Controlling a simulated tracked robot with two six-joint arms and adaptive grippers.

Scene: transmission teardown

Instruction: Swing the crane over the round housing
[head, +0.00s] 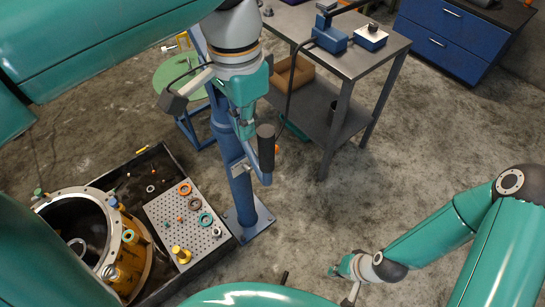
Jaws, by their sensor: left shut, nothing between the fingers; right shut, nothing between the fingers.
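The round housing (127,258) is a yellow-brown cylinder with an open metal rim, at the lower left. The crane is a blue post (238,190) on a square floor plate, right of the housing. A black upright handle (266,148) shows on its right side. My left gripper (246,130) points down in front of the upper post, just left of the handle; it is shut and empty. I cannot tell whether it touches the crane. My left wrist hides the crane's top. My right gripper (336,270) is shut and empty, low at the bottom centre-right, away from the crane.
A black tray (112,176) surrounds the housing and a perforated plate (190,228) with several rings and small parts. A metal table (372,58) with blue equipment stands behind. A round green stand (180,78) is behind the post. The concrete floor at right centre is clear.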

